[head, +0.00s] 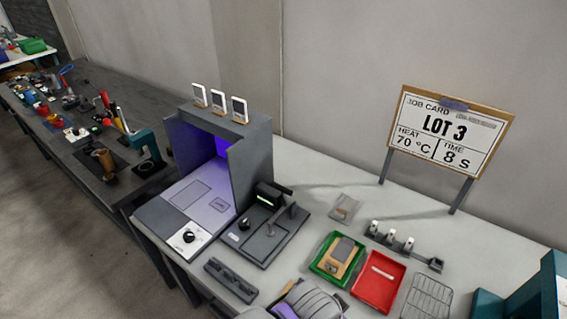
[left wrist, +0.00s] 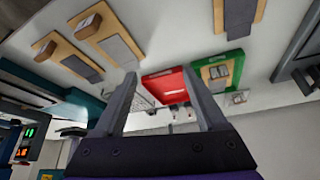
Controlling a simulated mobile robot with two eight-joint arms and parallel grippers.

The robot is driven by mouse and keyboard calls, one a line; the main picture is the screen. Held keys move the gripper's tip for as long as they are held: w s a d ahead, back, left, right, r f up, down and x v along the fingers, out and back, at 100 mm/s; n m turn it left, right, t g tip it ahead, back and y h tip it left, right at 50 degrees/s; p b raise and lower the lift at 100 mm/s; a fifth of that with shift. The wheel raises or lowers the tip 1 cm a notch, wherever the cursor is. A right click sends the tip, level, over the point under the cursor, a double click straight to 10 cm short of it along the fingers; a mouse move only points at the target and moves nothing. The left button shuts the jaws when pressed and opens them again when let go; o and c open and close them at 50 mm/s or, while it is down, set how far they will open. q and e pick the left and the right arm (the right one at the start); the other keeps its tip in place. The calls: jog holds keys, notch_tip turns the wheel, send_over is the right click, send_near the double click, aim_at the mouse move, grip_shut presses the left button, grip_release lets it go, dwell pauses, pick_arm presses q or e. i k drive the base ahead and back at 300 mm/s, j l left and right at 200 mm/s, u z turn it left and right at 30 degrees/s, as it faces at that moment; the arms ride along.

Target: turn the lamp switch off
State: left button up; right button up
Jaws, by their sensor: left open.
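The lamp booth (head: 254,155) is a grey open-fronted box, and a violet glow (head: 222,147) shows inside it. A white panel at its front left corner bears a black round knob (head: 189,236); I cannot tell for certain that this is the lamp switch. A grey and purple part of my arm shows at the bottom of the head view, right of the booth and apart from it. My left gripper (left wrist: 158,74) is open and empty in the left wrist view, with trays beyond its fingers. The booth's panel cannot be made out there. My right gripper is not in view.
A black press-like device (head: 267,222) stands right of the booth. A dark slotted holder (head: 231,280) lies in front. Green tray (head: 318,268), red tray (head: 379,282) and wire rack (head: 428,298) are further right. Three white timers (head: 219,101) stand on the booth.

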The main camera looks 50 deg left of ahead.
aim_at(189, 236)
jog(key=u, duration=2.35)
